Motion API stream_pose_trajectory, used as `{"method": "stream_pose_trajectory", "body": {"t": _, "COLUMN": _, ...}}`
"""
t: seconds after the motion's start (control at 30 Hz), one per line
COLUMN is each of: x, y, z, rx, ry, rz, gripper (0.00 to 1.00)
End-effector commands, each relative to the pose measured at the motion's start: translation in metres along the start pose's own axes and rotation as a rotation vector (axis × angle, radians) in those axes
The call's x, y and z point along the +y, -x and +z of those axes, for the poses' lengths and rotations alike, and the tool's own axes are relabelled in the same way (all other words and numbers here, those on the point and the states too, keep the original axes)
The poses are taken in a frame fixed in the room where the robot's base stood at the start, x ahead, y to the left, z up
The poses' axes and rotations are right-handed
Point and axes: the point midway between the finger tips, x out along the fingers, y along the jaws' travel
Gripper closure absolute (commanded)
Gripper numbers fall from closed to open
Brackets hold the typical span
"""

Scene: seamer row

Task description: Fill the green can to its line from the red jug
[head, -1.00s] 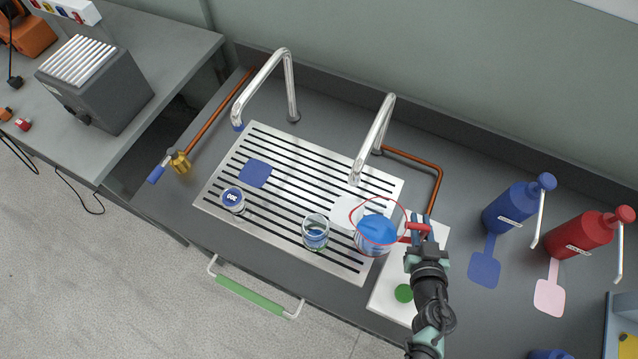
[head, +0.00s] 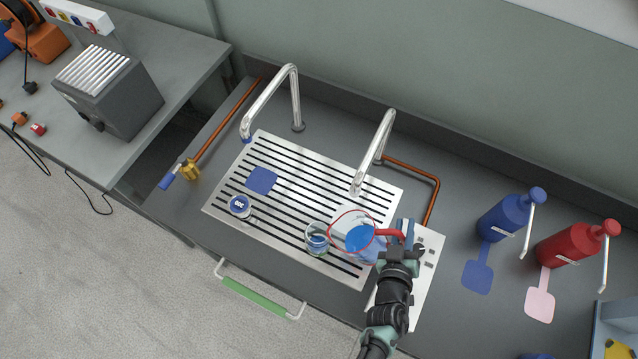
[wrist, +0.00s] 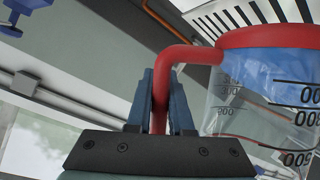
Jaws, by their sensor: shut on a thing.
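The red jug (head: 375,249) is clear with a red rim and handle and holds blue liquid. My gripper (head: 403,232) is shut on its red handle, which also shows between the fingers in the wrist view (wrist: 160,85). The jug is tilted left, its mouth close beside and partly over a clear glass vessel (head: 316,245) on the slotted drain plate. This vessel has greenish tints near its base and is probably the green can. Its fill line is too small to make out, and I cannot tell whether liquid is flowing.
Two metal spouts arch over the plate. A white board (head: 430,262) lies under my arm. Blue (head: 503,217) and red (head: 567,243) bottles stand at right.

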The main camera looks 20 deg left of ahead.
Motion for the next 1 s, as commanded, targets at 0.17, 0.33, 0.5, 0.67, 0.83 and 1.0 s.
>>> {"method": "stream_pose_trajectory", "body": {"t": 0.17, "x": 0.005, "y": 0.01, "z": -0.025, "rx": 0.001, "ry": 0.064, "rz": 0.034, "gripper": 1.0}}
{"method": "stream_pose_trajectory", "body": {"t": 0.33, "x": 0.005, "y": 0.015, "z": -0.035, "rx": 0.001, "ry": 0.127, "rz": 0.06, "gripper": 1.0}}
{"method": "stream_pose_trajectory", "body": {"t": 0.5, "x": 0.002, "y": 0.018, "z": -0.044, "rx": 0.001, "ry": 0.184, "rz": 0.083, "gripper": 1.0}}
{"method": "stream_pose_trajectory", "body": {"t": 0.67, "x": 0.002, "y": 0.023, "z": -0.058, "rx": 0.0, "ry": 0.229, "rz": 0.097, "gripper": 1.0}}
{"method": "stream_pose_trajectory", "body": {"t": 0.83, "x": 0.002, "y": 0.024, "z": -0.06, "rx": 0.001, "ry": 0.237, "rz": 0.099, "gripper": 1.0}}
{"method": "stream_pose_trajectory", "body": {"t": 1.0, "x": 0.002, "y": 0.024, "z": -0.062, "rx": 0.001, "ry": 0.246, "rz": 0.103, "gripper": 1.0}}
